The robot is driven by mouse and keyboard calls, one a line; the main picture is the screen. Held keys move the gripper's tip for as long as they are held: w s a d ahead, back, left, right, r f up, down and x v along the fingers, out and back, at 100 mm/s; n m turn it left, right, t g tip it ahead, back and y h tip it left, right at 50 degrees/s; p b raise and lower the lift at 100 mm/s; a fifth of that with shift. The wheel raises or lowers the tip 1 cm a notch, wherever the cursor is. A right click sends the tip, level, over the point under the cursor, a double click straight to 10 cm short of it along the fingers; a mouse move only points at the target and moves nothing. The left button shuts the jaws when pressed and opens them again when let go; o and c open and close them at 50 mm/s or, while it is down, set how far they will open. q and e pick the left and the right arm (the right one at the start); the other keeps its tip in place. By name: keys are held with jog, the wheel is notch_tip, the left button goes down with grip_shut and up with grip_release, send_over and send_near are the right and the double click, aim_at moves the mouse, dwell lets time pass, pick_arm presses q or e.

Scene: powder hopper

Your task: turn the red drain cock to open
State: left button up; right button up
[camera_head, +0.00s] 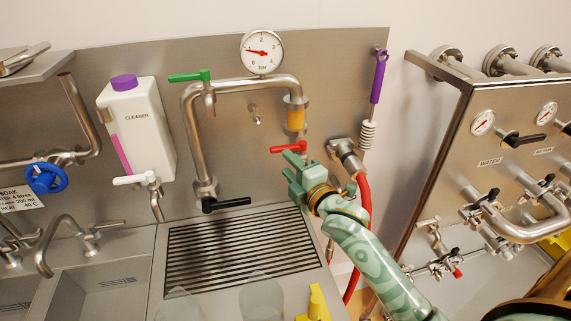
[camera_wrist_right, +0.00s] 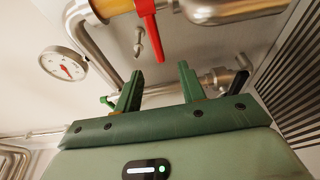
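The red drain cock (camera_head: 289,147) sits below the amber sight glass (camera_head: 296,116) on the bent steel pipe. In the head view its lever lies roughly level and points left. My right gripper (camera_head: 292,160) is just below the lever in that view. In the right wrist view the red lever (camera_wrist_right: 150,32) is beyond the fingertips, above the gap between them. The right gripper is open there (camera_wrist_right: 160,72), with nothing between its fingers. I see no contact with the lever. My left gripper is not in view.
A green-handled valve (camera_head: 190,76) and a pressure gauge (camera_head: 262,52) are on the upper pipe. A black lever (camera_head: 225,204) is at its lower left. A red hose (camera_head: 363,200) hangs right of the cock, near my arm. A slatted drain grate (camera_head: 240,245) lies below.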

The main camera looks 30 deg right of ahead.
aim_at(276, 152)
jog(key=shift+w+a+b, duration=0.1)
jog(key=shift+w+b, duration=0.6)
jog(key=shift+w, duration=0.25)
jog(key=shift+w+f+b, duration=0.1)
jog(key=shift+w+b, duration=0.3)
jog(key=shift+w, duration=0.6)
jog(key=w, duration=0.3)
jog(key=shift+w+a, duration=0.1)
jog(key=shift+w, duration=0.5)
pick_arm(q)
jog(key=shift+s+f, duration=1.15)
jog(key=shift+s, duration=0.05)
pick_arm(e)
jog(key=shift+s, duration=0.1)
jog(key=c, duration=0.9)
